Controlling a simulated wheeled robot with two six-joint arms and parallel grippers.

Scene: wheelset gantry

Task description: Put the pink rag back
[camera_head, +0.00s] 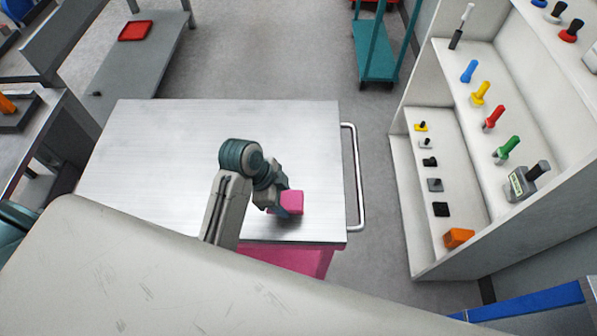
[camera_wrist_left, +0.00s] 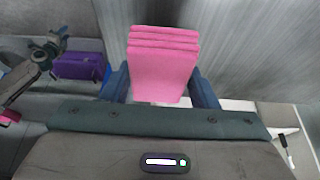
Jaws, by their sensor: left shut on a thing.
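The pink rag (camera_head: 292,203) is a folded, block-like stack of pink layers. It also shows in the left wrist view (camera_wrist_left: 162,70), between two blue fingers. My left gripper (camera_head: 281,202) is shut on it, over the front right part of the metal cart top (camera_head: 150,155). In the head view the gripper partly hides the rag. I cannot tell whether the rag touches the top or hangs just above it. I cannot make out my right gripper.
A white shelf unit (camera_head: 420,258) with several tools and small blocks, including an orange block (camera_head: 458,238), stands right, across a floor gap. The cart has a rail handle (camera_head: 357,180) on its right side. Most of the cart top is bare. A teal trolley (camera_head: 378,55) stands behind.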

